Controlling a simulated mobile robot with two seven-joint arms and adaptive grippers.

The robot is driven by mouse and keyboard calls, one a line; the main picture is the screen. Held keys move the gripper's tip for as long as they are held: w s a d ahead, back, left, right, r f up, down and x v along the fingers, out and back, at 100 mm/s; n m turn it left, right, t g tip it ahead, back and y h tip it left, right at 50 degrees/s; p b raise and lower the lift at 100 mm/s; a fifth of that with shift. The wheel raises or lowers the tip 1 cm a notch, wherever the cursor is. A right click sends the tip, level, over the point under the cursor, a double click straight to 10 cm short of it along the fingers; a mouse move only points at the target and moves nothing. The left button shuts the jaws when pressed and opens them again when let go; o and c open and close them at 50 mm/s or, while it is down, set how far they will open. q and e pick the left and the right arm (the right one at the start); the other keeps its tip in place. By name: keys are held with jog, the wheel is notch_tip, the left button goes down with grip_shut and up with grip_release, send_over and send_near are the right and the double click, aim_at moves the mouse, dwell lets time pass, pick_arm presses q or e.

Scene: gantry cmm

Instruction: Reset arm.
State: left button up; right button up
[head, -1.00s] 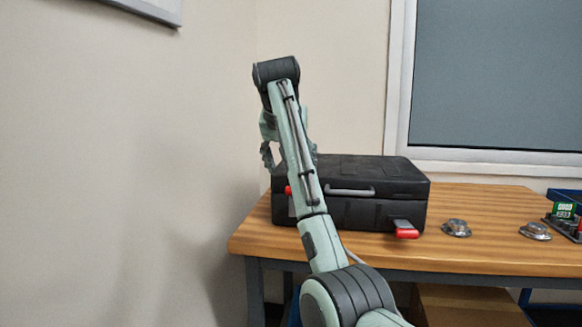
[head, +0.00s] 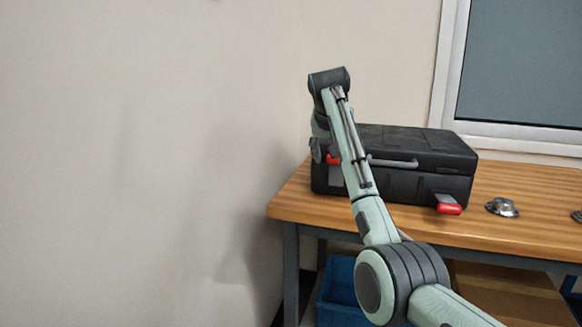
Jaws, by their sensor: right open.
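My right arm (head: 358,175) rises from the lower right and is bent, with its dark upper joint above the left end of the black case. My right gripper (head: 317,150) hangs below that joint, mostly hidden behind the arm link. It is open, and no object shows in it. It appears in front of or beside the left end of the case; I cannot tell whether they touch. My left gripper is out of view.
The black case (head: 428,160) with red latches lies on a wooden table (head: 350,212). A round metal part (head: 502,208) sits to its right, with another at the picture's edge. A blue bin (head: 338,290) stands under the table. Plain wall (head: 140,150) fills the left.

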aim_at(336, 172)
jog(key=x, duration=0.2)
jog(key=shift+w+f, duration=0.2)
jog(key=shift+f, duration=0.1)
jog(key=shift+s, duration=0.1)
jog(key=shift+r, duration=0.15)
